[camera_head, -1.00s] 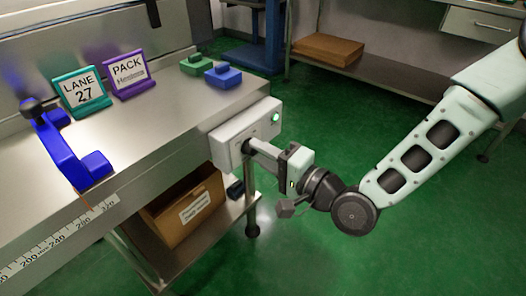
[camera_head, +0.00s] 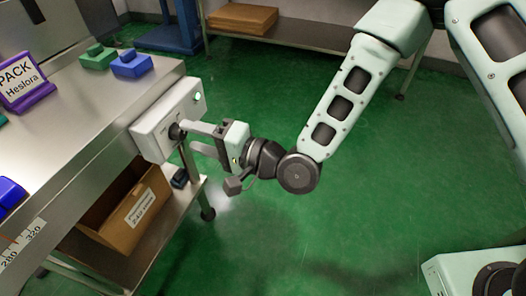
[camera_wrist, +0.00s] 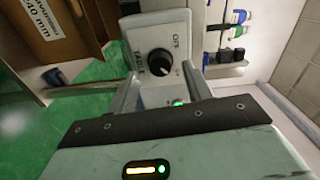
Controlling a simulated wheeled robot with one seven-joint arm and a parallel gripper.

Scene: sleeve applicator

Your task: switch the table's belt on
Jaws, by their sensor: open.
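The white control box (camera_head: 150,140) is fixed at the table's right end. It carries a dark round knob (camera_head: 175,131) and a lit green lamp (camera_head: 197,97). In the wrist view the knob (camera_wrist: 160,62) sits on the box face, with "TABLE" and "OFF" lettering beside it. A pale mark on the knob points to the lower right there. The green lamp (camera_wrist: 178,102) glows below it. My gripper (camera_head: 184,136) is open in front of the box. In the wrist view its fingers stand apart, one to each side below the knob; contact cannot be told.
The steel table (camera_head: 95,110) holds a green block (camera_head: 98,58), a blue block (camera_head: 131,64) and a purple PACK sign (camera_head: 25,88). A cardboard box (camera_head: 120,215) lies on the shelf below. Green floor (camera_head: 330,220) is clear to the right.

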